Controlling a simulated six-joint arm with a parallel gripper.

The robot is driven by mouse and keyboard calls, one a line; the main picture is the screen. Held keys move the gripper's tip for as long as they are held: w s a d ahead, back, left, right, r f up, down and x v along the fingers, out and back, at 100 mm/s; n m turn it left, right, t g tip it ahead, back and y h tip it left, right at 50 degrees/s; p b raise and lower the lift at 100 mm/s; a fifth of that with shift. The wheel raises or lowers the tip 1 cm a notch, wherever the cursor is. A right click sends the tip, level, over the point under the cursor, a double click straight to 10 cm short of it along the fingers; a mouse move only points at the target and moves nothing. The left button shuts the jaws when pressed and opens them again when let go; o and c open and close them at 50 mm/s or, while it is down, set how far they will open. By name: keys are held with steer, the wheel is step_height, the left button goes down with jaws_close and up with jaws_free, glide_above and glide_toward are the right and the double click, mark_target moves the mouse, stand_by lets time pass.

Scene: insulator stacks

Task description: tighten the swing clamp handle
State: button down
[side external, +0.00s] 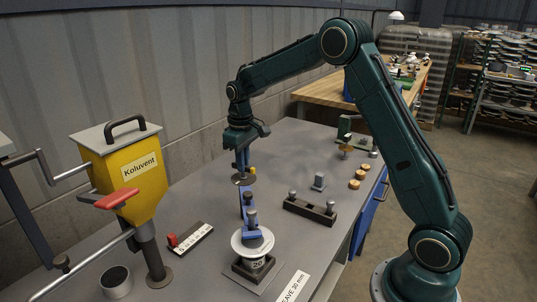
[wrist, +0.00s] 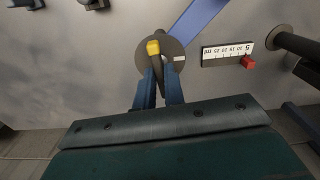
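The swing clamp stands on the grey bench with a blue arm (side external: 246,204) reaching over the insulator stack; that arm also shows in the wrist view (wrist: 196,18). Its dark handle has a yellow end knob (wrist: 153,47) and lies above a round grey disc (wrist: 172,50). My gripper (side external: 242,163) is at the clamp top, fingers pointing down. In the wrist view its blue fingers (wrist: 160,75) lie on either side of the dark handle bar and appear closed against it. The yellow knob (side external: 252,170) sticks out beside the fingers. The white insulator disc (side external: 238,246) sits under the blue arm.
A yellow Koluvent box (side external: 126,170) with a red lever stands left. A scale with a red slider (side external: 173,240) lies nearby and shows in the wrist view (wrist: 226,54).

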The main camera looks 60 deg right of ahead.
steer(key=shift+m, duration=0.4)
steer(key=m, duration=1)
steer(key=shift+m, duration=0.4)
steer(key=m, duration=0.3)
steer(key=shift+r+m, duration=0.1)
steer(key=shift+m, duration=2.1)
steer(key=c, duration=1.5)
jaws_free()
